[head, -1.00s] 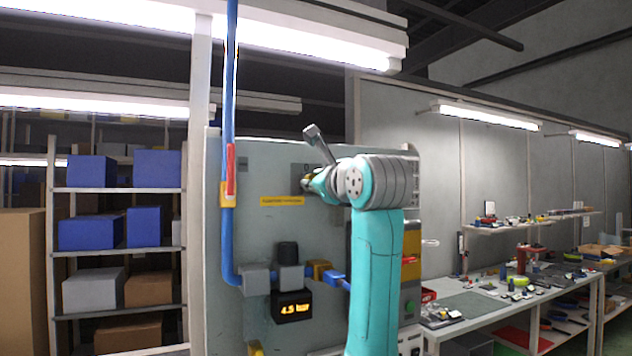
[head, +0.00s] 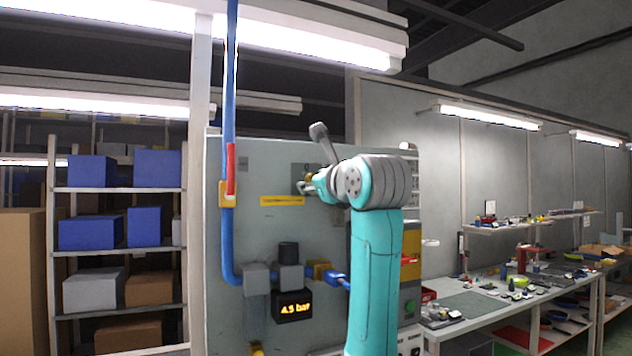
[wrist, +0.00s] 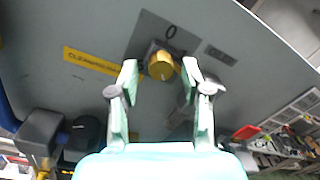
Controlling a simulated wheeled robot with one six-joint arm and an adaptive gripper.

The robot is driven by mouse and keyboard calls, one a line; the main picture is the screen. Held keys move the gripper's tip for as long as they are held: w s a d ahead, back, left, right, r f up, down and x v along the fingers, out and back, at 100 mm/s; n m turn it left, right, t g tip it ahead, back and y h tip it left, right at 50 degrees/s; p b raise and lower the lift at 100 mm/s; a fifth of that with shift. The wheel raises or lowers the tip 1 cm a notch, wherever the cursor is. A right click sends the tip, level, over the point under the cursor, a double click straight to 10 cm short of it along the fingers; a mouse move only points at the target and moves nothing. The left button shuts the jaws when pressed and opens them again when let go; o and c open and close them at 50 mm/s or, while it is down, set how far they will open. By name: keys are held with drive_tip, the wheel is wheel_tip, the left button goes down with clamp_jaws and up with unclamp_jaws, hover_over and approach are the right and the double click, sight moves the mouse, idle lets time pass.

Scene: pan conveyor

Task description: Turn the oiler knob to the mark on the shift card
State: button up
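A yellow knob (wrist: 161,66) stands on a dark plate (wrist: 183,40) with a "0" mark, on the grey panel. I cannot tell whether it is the oiler knob. In the head view, the plate (head: 300,170) is partly hidden behind my wrist. My gripper (wrist: 159,72) is open, its two fingers on either side of the knob with gaps visible. In the head view, my gripper (head: 309,185) is small and close to the plate. I cannot make out a shift card with a mark.
A yellow label (head: 282,201) is left of the plate. Below are a black-topped regulator (head: 288,253), a display (head: 293,307) reading 4.5 bar and a blue pipe (head: 229,240). A cluttered workbench (head: 470,300) stands right, shelves with boxes (head: 92,170) left.

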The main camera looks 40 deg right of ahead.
drive_tip(key=shift+r, duration=0.1)
drive_tip(key=v, duration=1.2)
idle(0.5)
